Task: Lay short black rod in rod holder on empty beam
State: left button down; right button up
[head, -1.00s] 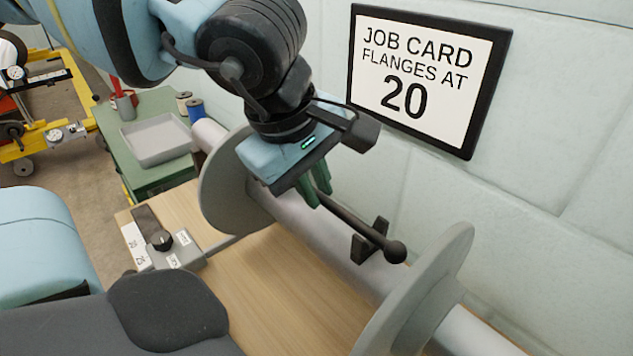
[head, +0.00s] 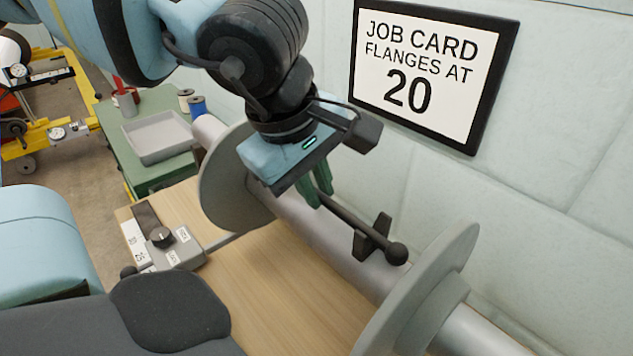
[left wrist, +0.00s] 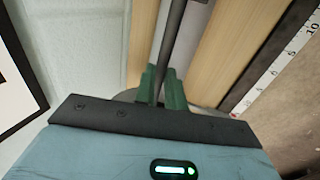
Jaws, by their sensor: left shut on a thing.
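The short black rod (head: 345,220) has a ball at its near end and slants down to the right. My left gripper (head: 318,192) is shut on its far part with green fingers, above the grey beam (head: 300,222). The dark rod holder (head: 373,238) stands on the beam between two round flanges. The rod crosses the holder between its prongs, with the ball beyond it; whether it rests on the notch bottom I cannot tell. The left wrist view shows the rod (left wrist: 172,40) running out from the green fingers (left wrist: 161,88). My right gripper is not in view.
A near flange (head: 425,285) and a far flange (head: 228,180) flank the holder. A wall with a job card (head: 425,75) reading 20 is close behind. A wooden board (head: 270,290) with a knob box (head: 172,248) lies in front. A grey tray (head: 157,138) sits on a green cabinet.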

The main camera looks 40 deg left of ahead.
pick_arm(q)
jog(key=shift+f, duration=0.1)
jog(key=c, duration=1.4)
grip_release()
jog(key=p+v, duration=0.1)
jog(key=v, duration=0.6)
jog(key=shift+s+r, duration=0.15)
jog(key=shift+r, duration=0.25)
